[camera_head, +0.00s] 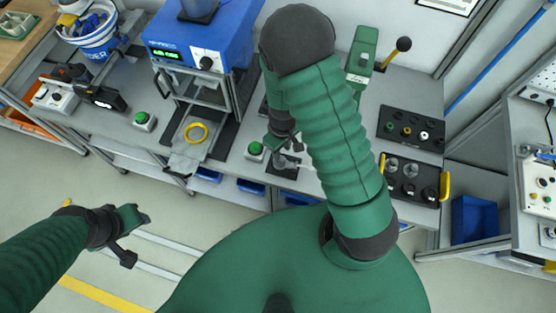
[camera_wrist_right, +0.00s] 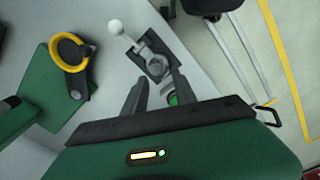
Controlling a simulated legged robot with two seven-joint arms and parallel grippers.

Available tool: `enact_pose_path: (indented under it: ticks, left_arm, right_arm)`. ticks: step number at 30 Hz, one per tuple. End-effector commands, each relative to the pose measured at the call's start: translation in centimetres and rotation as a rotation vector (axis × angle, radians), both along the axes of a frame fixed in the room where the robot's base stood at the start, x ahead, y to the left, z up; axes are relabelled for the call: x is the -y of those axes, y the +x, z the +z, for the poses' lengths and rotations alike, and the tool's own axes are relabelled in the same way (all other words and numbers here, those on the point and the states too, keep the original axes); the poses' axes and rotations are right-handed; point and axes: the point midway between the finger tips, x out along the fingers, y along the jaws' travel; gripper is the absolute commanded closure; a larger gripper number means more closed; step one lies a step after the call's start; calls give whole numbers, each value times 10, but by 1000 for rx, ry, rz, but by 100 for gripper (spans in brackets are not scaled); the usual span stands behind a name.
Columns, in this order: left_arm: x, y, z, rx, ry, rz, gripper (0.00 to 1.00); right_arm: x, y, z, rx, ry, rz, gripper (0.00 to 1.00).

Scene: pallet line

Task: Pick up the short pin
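I cannot make out the short pin for certain in either view. A black tray (camera_head: 411,129) on the right of the bench holds several small round pieces, too small to name. My right gripper (camera_wrist_right: 158,86) is open and shows no object held. Its fingers point toward a dark fixture (camera_wrist_right: 154,66) with a grey lever and a white ball knob. In the head view my right arm partly hides this gripper (camera_head: 285,150) over the bench. My left gripper (camera_head: 136,236) is open and empty over the floor, in front of the bench.
A second black tray (camera_head: 404,184) with yellow handles sits at the bench's front right. A green device (camera_head: 361,60) with a black ball lever stands behind. A blue press (camera_head: 203,45) with a yellow ring (camera_head: 195,132) below it stands left.

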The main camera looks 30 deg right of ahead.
Motion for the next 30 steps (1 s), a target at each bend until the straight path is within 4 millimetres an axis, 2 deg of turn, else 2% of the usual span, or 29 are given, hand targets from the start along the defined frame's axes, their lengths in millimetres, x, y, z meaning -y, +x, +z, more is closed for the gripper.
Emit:
enact_pose_path:
  ticks: [1,3,10,16,24,30]
  left_arm:
    - [0,0,-22,1,0,-1,57]
    - [1,0,-31,1,0,-1,57]
    - [1,1,-44,2,0,-1,57]
    - [1,1,-77,2,0,-1,57]
    - [1,1,-76,2,0,0,57]
    - [1,1,-76,2,0,-1,57]
  right_arm:
    - [2,1,-24,-2,1,-2,67]
    - [2,2,-36,-2,1,-2,67]
    - [-3,4,-51,-1,-4,0,67]
    - [-6,8,-89,-1,-6,-1,67]
    - [-2,10,-90,-1,-2,-1,67]
    - [-1,9,-90,-1,-1,-2,93]
